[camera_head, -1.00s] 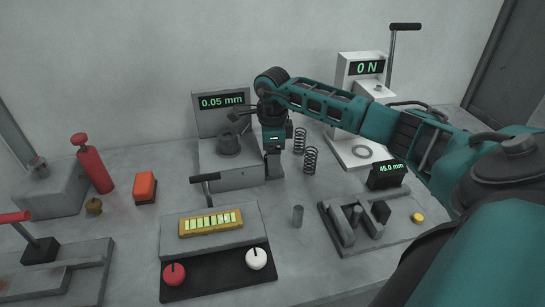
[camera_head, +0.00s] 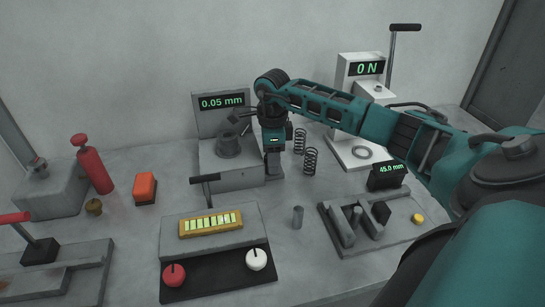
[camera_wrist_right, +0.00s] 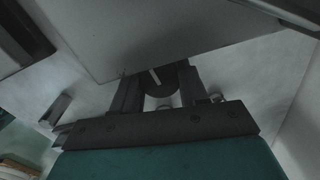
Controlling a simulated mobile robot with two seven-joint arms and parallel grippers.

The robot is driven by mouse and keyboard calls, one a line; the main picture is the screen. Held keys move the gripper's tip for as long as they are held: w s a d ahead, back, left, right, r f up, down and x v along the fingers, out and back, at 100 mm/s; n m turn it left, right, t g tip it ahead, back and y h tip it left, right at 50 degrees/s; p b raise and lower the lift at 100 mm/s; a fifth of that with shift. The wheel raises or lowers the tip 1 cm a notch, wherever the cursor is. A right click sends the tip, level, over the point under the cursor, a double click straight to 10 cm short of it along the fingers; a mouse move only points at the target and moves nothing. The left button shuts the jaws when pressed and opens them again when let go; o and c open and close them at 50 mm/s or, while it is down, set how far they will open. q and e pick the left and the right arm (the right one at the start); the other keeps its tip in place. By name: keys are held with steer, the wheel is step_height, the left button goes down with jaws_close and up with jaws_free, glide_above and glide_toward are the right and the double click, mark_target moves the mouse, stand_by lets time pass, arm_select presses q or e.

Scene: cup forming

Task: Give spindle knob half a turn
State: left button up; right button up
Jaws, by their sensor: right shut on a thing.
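The spindle knob (camera_wrist_right: 165,88) is a dark round knob with a pale line on its face. In the right wrist view it sits between the two dark fingers of my right gripper (camera_wrist_right: 156,80), which is shut on it. In the head view my right gripper (camera_head: 273,165) is at the right side of the grey gauge block (camera_head: 232,179), and it hides the knob there. The block carries a dark round spindle (camera_head: 228,147) on top and a display (camera_head: 221,102) reading 0.05 mm. My left gripper is not in view.
Two springs (camera_head: 311,161) stand close to the right of my right gripper. A force stand (camera_head: 361,85) reading 0 N is behind them. In front are a fixture with a yellow level strip (camera_head: 210,223), a small grey pin (camera_head: 298,217) and a 45.0 mm gauge (camera_head: 387,177).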

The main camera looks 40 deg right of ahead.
steer(key=n, duration=0.2)
steer(key=shift+n+b, duration=0.4)
steer(key=shift+n, duration=1)
steer(key=o, duration=1.1)
steer(key=shift+c, duration=0.2)
steer(key=shift+r, duration=0.1)
step_height(320, 180, up, 13)
steer(key=shift+p, duration=0.45)
